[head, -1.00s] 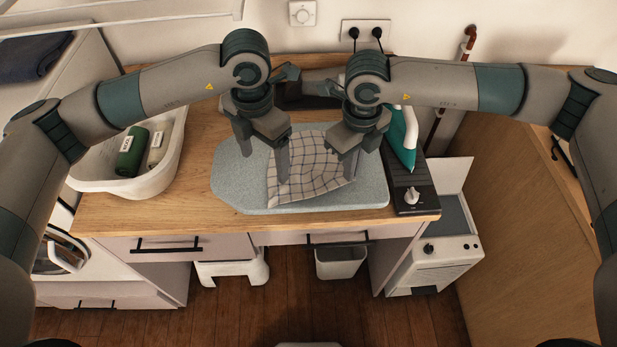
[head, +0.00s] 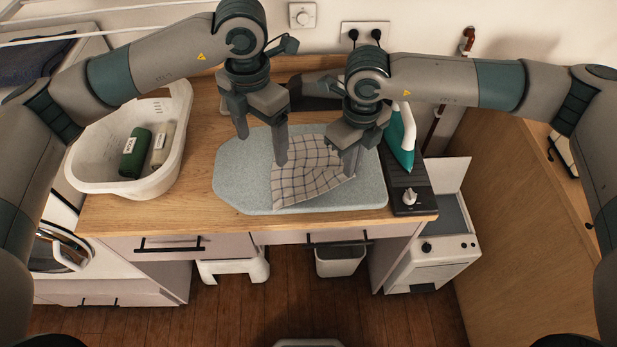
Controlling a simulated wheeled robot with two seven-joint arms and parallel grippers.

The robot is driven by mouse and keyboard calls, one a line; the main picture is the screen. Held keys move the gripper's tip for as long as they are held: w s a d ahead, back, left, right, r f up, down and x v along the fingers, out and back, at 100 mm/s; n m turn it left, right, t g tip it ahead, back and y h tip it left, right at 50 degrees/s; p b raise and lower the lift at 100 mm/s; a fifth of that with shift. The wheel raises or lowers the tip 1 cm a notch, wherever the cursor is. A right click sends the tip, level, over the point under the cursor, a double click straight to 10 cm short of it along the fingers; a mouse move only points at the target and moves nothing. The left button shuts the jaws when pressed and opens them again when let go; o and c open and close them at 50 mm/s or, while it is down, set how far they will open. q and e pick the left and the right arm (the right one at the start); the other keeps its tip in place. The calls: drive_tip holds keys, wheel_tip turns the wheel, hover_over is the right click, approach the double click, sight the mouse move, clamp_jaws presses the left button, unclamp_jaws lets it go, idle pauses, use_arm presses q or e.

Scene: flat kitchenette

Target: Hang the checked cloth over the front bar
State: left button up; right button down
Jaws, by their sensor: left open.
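The white and dark checked cloth (head: 305,180) lies on the pale grey board (head: 236,180) on the wooden worktop, its far right part hidden by my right gripper. My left gripper (head: 262,146) is open; one finger is over the cloth's upper left edge, the other over the board to its left. I see nothing between its fingers. My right gripper (head: 348,158) is low at the cloth's right edge; I cannot tell whether it grips the fabric. Thin white bars (head: 130,29) run across the upper left; I cannot tell which is the front bar.
A white basket (head: 88,165) with a green roll and a beige roll stands at the left. A wooden panel (head: 520,220) bounds the right. Bare worktop lies between basket and board.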

use_arm(q)
drive_tip(key=shift+r+p, duration=0.65)
drive_tip(key=shift+r, duration=2.15)
use_arm(e)
drive_tip(key=shift+r, duration=0.85)
drive_tip(key=c, duration=1.9)
unclamp_jaws()
drive_tip(key=shift+c, duration=0.2)
drive_tip(key=shift+o, duration=0.6)
drive_tip(key=o, duration=1.2)
use_arm(q)
drive_tip(key=shift+r+p, duration=0.55)
use_arm(e)
wheel_tip(320, 180, up, 6)
drive_tip(key=shift+f, duration=0.2)
